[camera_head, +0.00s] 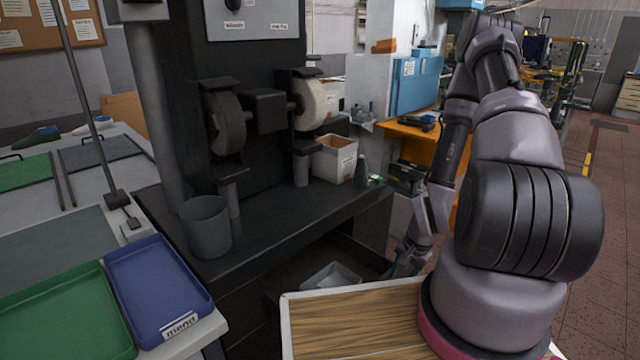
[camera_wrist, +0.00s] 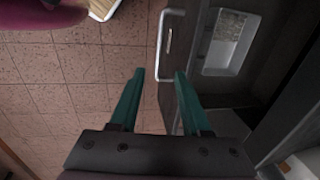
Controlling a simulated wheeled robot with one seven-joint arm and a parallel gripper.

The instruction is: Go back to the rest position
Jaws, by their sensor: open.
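In the head view my arm is folded at the right, and the gripper (camera_head: 402,262) hangs low beside the dark workbench, partly hard to make out. No object is held.
The black bench (camera_head: 265,232) carries a grinding machine (camera_head: 265,112), a grey bin (camera_head: 206,228) and a white box (camera_head: 335,160). An open drawer below holds a grey tray (camera_head: 331,277). Blue (camera_head: 158,290) and green (camera_head: 65,318) trays lie at left. Open floor (camera_head: 606,220) lies at right.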

